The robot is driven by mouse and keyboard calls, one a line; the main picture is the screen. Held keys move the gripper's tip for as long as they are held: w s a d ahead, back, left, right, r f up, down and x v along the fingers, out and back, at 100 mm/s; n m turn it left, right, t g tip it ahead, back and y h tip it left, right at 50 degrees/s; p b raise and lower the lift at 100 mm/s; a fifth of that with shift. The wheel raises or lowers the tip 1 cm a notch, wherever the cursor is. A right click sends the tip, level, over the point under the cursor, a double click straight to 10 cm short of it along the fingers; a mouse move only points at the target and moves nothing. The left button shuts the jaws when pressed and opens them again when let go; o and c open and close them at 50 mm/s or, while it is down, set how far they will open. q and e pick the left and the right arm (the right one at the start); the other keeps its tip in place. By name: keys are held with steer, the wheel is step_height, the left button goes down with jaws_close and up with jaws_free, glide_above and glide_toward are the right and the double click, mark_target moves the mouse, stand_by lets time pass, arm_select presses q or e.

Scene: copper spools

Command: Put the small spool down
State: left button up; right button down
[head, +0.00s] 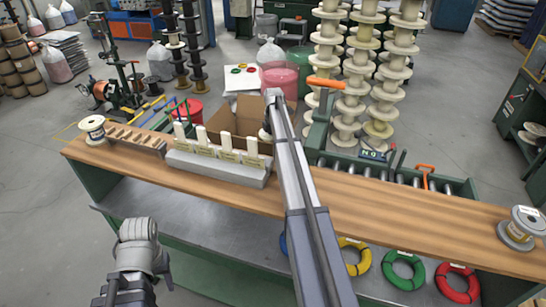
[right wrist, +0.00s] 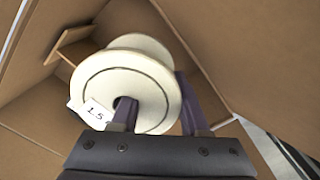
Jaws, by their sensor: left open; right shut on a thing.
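The small spool (right wrist: 125,88) is cream-white with a round flange and a paper tag reading 1.5. In the right wrist view my right gripper (right wrist: 158,112) is shut on it, one finger at the hub hole and the other past the flange's edge. The spool is inside a cardboard box (right wrist: 240,45); I cannot tell whether it touches the bottom.
The wooden bench (head: 380,205) carries a grey block with white upright pieces (head: 215,165), a white spool (head: 94,127) at left and a grey-and-white spool (head: 518,228) at right. A roller rack (head: 400,180) lies behind.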

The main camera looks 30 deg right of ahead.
step_height(320, 180, down, 4)
steer(key=b, duration=0.3)
steer(key=shift+r+b, duration=0.2)
steer(key=shift+b, duration=0.15)
steer(key=shift+f+b, duration=0.65)
steer(key=shift+c, duration=2)
jaws_free()
steer(key=shift+r, duration=0.1)
step_height(320, 180, up, 13)
steer(key=p, duration=1.3)
steer(key=shift+r, duration=0.1)
